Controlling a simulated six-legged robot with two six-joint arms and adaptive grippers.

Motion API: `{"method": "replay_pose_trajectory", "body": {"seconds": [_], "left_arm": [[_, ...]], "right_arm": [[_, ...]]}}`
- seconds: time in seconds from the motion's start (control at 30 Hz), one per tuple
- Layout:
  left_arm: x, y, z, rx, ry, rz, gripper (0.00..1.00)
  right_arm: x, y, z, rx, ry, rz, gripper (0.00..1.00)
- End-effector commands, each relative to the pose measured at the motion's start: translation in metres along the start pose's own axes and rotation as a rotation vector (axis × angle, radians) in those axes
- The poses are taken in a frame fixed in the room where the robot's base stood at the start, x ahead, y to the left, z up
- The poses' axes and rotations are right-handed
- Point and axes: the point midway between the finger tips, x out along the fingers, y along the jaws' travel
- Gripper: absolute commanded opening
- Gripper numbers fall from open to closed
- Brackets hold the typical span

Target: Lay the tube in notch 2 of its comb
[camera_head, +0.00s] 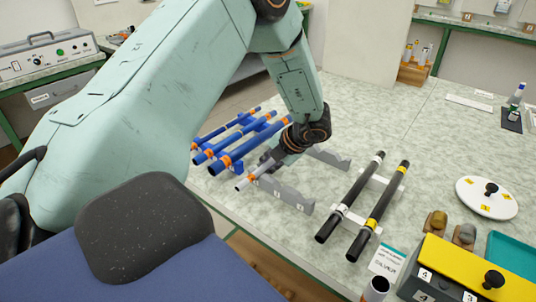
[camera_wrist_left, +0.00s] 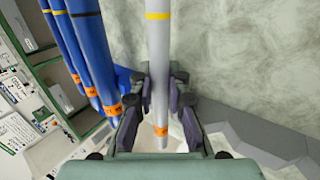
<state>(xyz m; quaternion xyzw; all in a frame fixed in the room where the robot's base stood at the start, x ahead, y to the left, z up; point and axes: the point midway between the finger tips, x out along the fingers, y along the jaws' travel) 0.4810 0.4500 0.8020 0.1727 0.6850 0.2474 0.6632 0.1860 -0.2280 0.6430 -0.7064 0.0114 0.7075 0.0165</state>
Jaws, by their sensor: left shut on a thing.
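My left gripper (camera_head: 274,160) is shut on a silver-grey tube (camera_head: 243,184) with an orange band near its end. In the left wrist view the tube (camera_wrist_left: 159,65) runs between the two fingers (camera_wrist_left: 160,105), with a yellow band farther along. A grey notched comb has a front piece (camera_head: 290,194) and a rear piece (camera_head: 329,156). The tube's near end is at the left end of the front piece. My gripper hides much of the tube, and I cannot tell whether it touches the comb. Small number labels on the front piece are hard to read. My right gripper is not in view.
Several blue tubes (camera_head: 237,148) with orange bands lie left of my gripper. Two black tubes (camera_head: 350,195) lie on white supports to the right. A card reading SILVER (camera_head: 388,262) and a yellow-topped box (camera_head: 462,263) are at the front right. The table's far middle is clear.

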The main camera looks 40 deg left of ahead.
Motion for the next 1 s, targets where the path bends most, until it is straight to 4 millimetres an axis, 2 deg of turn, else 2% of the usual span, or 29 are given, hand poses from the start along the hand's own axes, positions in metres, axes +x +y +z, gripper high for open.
{"method": "replay_pose_trajectory", "body": {"seconds": [0.3, 0.33, 0.6, 1.0], "left_arm": [[0.0046, -0.0032, 0.0001, 0.000, 0.000, 0.000, 0.00], [0.0043, -0.0030, 0.0001, 0.000, 0.000, 0.000, 0.18], [0.0040, -0.0029, 0.0001, 0.000, 0.000, 0.000, 0.41], [-0.0016, -0.0028, 0.0006, 0.000, -0.002, 0.000, 0.42]], "right_arm": [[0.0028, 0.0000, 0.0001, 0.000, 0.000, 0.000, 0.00], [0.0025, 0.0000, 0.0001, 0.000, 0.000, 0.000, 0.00], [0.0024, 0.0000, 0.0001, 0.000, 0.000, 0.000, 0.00], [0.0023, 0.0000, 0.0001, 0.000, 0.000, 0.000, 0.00]]}}
